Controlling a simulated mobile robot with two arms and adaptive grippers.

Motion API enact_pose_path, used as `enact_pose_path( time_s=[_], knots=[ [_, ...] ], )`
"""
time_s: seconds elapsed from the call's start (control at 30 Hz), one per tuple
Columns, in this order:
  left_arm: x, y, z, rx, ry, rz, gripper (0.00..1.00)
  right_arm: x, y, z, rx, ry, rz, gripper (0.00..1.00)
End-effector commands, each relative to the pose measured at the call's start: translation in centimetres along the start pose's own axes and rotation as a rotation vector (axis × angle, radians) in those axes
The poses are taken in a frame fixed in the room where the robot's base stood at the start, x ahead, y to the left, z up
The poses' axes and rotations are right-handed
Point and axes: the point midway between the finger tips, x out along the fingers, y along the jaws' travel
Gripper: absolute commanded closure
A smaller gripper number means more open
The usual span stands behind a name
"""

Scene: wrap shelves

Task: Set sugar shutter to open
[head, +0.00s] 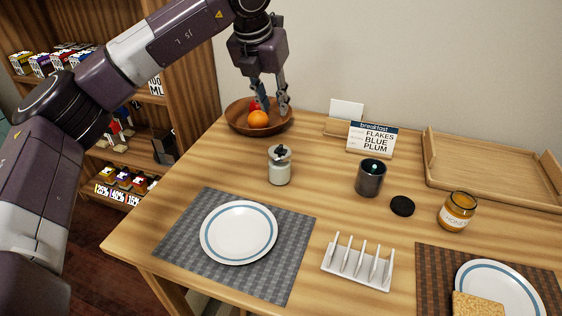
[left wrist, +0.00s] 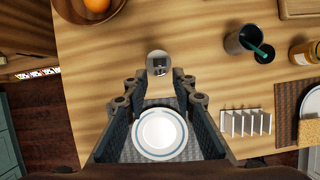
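A small glass jar (head: 279,167) with pale contents stands upright on the table, between the fruit bowl and the near plate; I take it for the sugar jar. Its grey top (left wrist: 158,60) has a dark piece on it, the likely shutter (head: 281,154); its position is too small to tell. My left gripper (head: 273,108) is in the air, in front of the fruit bowl in the head view. Its fingers are apart and empty. In the left wrist view the jar shows just beyond the gap between the open fingertips (left wrist: 160,88), not touched. My right gripper is not in view.
A wooden bowl (head: 238,119) with an orange (head: 258,119) stands behind. To the right are a dark cup (head: 370,181), a black lid (head: 402,206), a honey jar (head: 456,212) and a breakfast sign (head: 371,141). A plate (head: 238,232) and white toast rack (head: 357,265) are nearer.

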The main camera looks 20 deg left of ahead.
Motion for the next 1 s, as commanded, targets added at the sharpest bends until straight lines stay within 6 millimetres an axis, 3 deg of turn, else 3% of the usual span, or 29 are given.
enact_pose_path(
  time_s=[0.03, 0.23, 0.47, 0.8, 1.0],
  knots=[
    [2.5, 0.1, -1.0, -0.001, -0.001, 0.002, 0.75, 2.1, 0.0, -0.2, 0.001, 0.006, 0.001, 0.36],
    [5.3, 0.2, -2.2, -0.002, -0.001, 0.004, 0.75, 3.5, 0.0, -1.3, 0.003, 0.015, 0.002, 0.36],
    [6.4, 0.2, -2.5, -0.003, 0.000, 0.004, 0.75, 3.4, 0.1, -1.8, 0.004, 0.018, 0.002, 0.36],
    [11.4, 0.2, -2.5, -0.003, 0.002, 0.004, 0.75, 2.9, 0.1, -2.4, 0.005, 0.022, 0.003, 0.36],
    [13.3, 0.2, -2.4, -0.002, 0.000, 0.004, 0.75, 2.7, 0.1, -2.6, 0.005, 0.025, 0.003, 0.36]
  ],
)
